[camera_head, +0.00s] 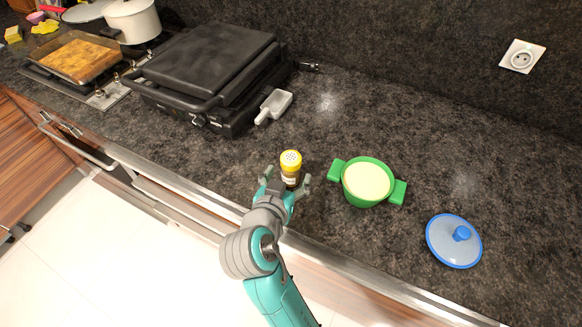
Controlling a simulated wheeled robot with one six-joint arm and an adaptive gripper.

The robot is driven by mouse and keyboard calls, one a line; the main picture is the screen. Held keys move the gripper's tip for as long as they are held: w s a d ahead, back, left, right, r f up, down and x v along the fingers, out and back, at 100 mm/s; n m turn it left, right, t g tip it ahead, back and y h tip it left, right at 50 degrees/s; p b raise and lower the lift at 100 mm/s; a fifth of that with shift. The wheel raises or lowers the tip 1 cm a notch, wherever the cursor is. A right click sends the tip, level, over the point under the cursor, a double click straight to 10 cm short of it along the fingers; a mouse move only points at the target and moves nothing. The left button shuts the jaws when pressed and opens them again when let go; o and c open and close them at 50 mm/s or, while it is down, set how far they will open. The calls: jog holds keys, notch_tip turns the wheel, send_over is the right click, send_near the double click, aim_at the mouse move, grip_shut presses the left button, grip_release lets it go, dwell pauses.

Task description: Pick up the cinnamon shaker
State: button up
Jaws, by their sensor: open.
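The cinnamon shaker (290,166) stands upright on the dark countertop, with a yellow perforated cap and a darker body with a pale label. My gripper (286,179) is open, with one finger to the left of the shaker and one to the right. The shaker is between or just beyond the fingertips; I cannot tell whether either finger touches it. The shaker's base is partly hidden by my gripper.
A green pot (366,183) with pale contents stands close to the right of my gripper. A blue-rimmed glass lid (454,241) lies farther right. A grey scoop (274,106) and a black grill (207,75) are behind to the left. The counter's front edge runs below my gripper.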

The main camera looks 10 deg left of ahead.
aim_at(288, 176)
jog(key=shift+x, duration=1.8)
jog(key=shift+f, duration=0.15)
jog(key=c, duration=1.3)
jog(key=shift+c, duration=0.2)
jog(key=shift+r, duration=6)
jog(key=shift+r, duration=0.1)
jog(key=shift+r, duration=1.2)
jog(key=shift+r, duration=1.25)
